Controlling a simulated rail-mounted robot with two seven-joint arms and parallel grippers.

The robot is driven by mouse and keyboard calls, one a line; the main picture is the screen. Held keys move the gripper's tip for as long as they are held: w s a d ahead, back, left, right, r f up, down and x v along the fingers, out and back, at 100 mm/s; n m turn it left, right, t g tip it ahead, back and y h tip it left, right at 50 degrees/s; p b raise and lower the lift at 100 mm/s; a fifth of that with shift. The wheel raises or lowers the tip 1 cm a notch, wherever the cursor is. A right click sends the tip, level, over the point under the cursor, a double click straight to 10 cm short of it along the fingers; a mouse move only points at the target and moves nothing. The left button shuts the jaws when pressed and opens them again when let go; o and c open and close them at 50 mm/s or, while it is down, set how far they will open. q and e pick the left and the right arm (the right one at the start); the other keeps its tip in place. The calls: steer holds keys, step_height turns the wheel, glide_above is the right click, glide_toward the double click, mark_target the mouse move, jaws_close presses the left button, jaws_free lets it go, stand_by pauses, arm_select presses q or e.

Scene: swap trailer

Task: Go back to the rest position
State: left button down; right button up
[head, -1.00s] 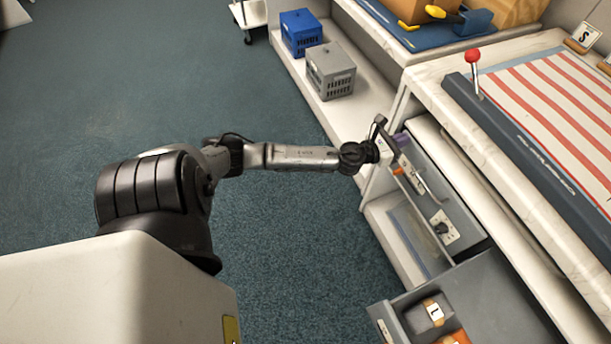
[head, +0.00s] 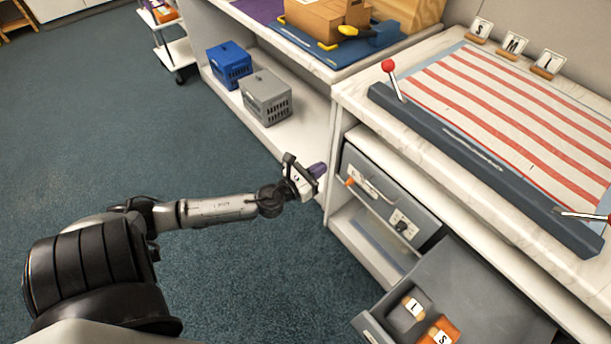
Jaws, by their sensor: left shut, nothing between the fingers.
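My left arm comes in from the lower left. Its gripper (head: 308,177) has purple fingertips and is shut and empty. In the picture it is just left of the upper grey drawer (head: 425,212), over the floor side of the cabinet. It appears apart from the drawer front. My right gripper is not in view.
A lower grey drawer (head: 455,285) stands open, with items labelled L and S inside. The counter holds a striped board (head: 520,120) and a red-knobbed lever (head: 389,68). Blue (head: 229,65) and grey (head: 265,97) crates sit on a low shelf.

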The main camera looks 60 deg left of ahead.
arm_select(q)
steer(key=shift+s+d, duration=0.15)
steer(key=shift+s, duration=0.9)
steer(key=shift+s+d, duration=0.1)
steer(key=shift+s, duration=0.9)
